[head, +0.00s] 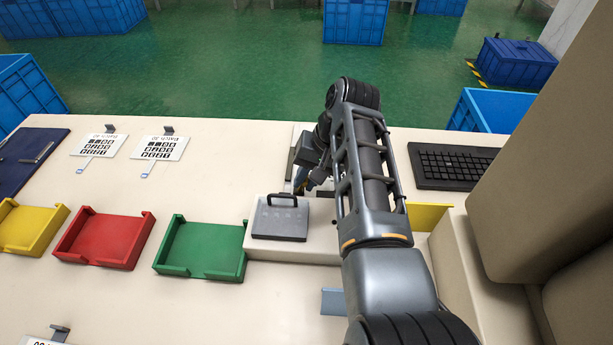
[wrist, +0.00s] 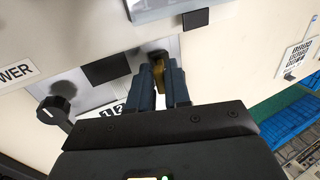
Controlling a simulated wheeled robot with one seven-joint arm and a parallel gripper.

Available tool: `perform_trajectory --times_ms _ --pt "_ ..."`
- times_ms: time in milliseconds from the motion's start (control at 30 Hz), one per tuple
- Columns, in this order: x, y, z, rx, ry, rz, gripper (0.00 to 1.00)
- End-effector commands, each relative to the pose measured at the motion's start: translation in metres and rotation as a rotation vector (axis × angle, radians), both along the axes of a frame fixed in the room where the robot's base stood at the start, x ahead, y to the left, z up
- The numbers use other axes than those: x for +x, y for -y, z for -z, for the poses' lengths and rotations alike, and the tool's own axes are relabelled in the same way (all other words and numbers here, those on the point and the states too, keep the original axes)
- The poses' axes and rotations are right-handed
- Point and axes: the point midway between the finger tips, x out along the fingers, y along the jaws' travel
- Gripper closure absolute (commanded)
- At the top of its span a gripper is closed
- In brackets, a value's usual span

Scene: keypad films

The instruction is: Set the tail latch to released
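A small brass-coloured lever (wrist: 158,72) with a dark pivot end stands on the grey panel in the wrist view. I take it for the tail latch, but no label naming it is readable. My gripper (wrist: 160,84) has its two blue-grey fingers close on either side of the lever, and the lever fills the narrow gap between them. The lever's lower part is hidden between the fingers. In the head view my gripper (head: 301,187) is low at the station behind the grey handled plate, and my arm covers part of that area.
A black knob (wrist: 54,109) is left of my gripper. The grey plate with a handle (head: 280,222) sits in front of it. Green (head: 203,248), red (head: 104,238) and yellow (head: 30,229) trays stand left; a keyboard (head: 453,165) lies right.

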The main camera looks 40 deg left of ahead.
Motion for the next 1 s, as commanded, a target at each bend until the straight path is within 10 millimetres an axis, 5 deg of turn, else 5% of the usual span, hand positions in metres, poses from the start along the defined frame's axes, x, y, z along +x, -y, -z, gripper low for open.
perform_trajectory --times_ms 167,1000 --pt "0.0 0.0 -0.0001 0.0 0.0 0.0 1.0" --pt "0.0041 0.0061 0.0034 0.151 -0.091 0.0 1.0"
